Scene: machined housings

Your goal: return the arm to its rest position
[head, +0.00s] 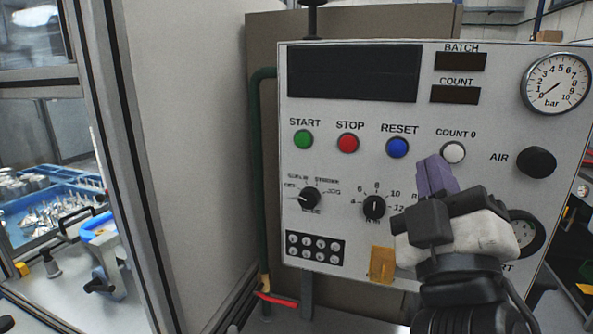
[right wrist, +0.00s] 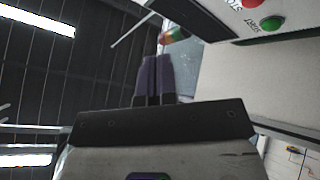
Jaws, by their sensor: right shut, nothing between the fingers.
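My right gripper (head: 433,177) is in front of the control panel (head: 330,255), at its lower right in the head view. Its purple fingers point up, just below the white COUNT 0 button (head: 453,153). The fingers are together with nothing between them. They also show in the right wrist view (right wrist: 156,75), with the panel's corner at the upper right. I cannot tell whether the fingertips touch the panel. The gripper and wrist hide part of the panel's lower right. My left gripper is not in view.
The panel carries a green START (head: 303,140), a red STOP (head: 348,143) and a blue RESET button (head: 397,147), knobs and a pressure gauge (head: 556,83). A framed grey enclosure wall (head: 185,120) stands left. Behind it are blue trays (head: 40,207) of metal parts.

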